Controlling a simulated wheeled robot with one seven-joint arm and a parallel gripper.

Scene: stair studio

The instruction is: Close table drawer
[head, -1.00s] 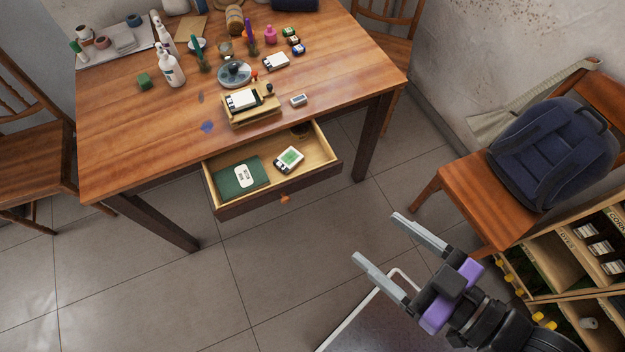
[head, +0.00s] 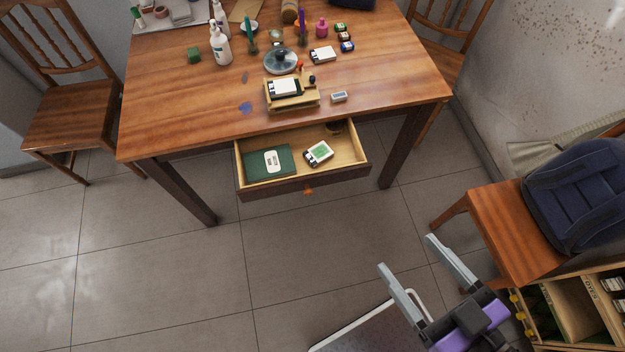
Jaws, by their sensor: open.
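The wooden table (head: 190,110) stands at the upper middle of the head view. Its drawer (head: 288,190) is pulled out toward me, with a small orange-brown knob (head: 309,190) on its dark front.
A chair (head: 500,228) with a dark blue backpack (head: 580,195) stands at the right, beside a wooden shelf unit (head: 575,312). Another chair (head: 70,110) stands left of the table. Bottles, small boxes and a holder (head: 290,104) cover the tabletop. The tiled floor before the drawer is clear.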

